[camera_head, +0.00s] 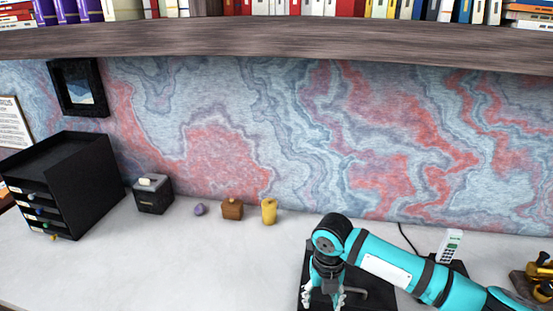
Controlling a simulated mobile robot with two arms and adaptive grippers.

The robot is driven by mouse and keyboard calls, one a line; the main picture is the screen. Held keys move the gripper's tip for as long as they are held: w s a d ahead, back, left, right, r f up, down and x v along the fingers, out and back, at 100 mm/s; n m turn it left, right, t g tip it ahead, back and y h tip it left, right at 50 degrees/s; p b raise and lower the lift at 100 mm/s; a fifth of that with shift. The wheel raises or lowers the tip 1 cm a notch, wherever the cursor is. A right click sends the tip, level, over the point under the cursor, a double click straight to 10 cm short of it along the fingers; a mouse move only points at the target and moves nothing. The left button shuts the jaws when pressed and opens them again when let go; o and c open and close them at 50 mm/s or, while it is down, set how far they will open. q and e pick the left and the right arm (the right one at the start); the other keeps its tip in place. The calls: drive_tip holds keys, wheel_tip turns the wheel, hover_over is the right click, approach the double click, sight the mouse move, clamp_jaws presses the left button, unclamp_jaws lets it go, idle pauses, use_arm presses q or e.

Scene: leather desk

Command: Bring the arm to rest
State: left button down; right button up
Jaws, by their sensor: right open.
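My right arm reaches in from the lower right. Its right gripper (322,298) is open and points down over a black flat item (376,298) on the desk. A grey, handle-like shape shows just beside the fingers. I see nothing held between the fingers, though the tips are close to the picture's bottom edge. My left gripper and arm are not in view.
On the white desk (190,265) stand a black drawer unit (85,185), a small dark box (153,198), a purple lump (199,210), a brown block (232,209) and a yellow object (269,211). A white phone (449,245) stands behind my arm. A bookshelf (280,38) overhangs.

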drive_tip(key=s+a+f+m+t+y, duration=0.1)
drive_tip(key=s+a+f+m+y, duration=0.15)
drive_tip(key=s+a+m, duration=0.35)
drive_tip(key=s+a+f+m+t+y, duration=0.1)
drive_tip(key=s+a+f+m, duration=0.2)
drive_tip(key=s+m, duration=0.45)
drive_tip(key=s+d+m+t+h, duration=0.1)
drive_tip(key=s+d+m+h, duration=0.1)
drive_tip(key=s+d+m, duration=0.55)
drive_tip(key=s+d+m+h, duration=0.1)
drive_tip(key=s+d+m, duration=0.3)
drive_tip(key=d+m, duration=0.6)
wheel_tip(320, 180, down, 25)
drive_tip(key=s+a+m+g, duration=0.1)
drive_tip(key=a+m, duration=0.1)
drive_tip(key=a, duration=0.1)
drive_tip(key=s+d+f, duration=0.1)
drive_tip(key=s+f, duration=0.7)
drive_tip(key=f, duration=0.1)
drive_tip(key=s+d+f+g+b, duration=0.1)
drive_tip(key=s+d+f, duration=0.1)
drive_tip(key=s+f, duration=0.7)
drive_tip(key=shift+s+d+f+h+b, duration=0.15)
drive_tip(key=shift+d+f+h+b, duration=0.1)
drive_tip(key=shift+f+h+b, duration=0.15)
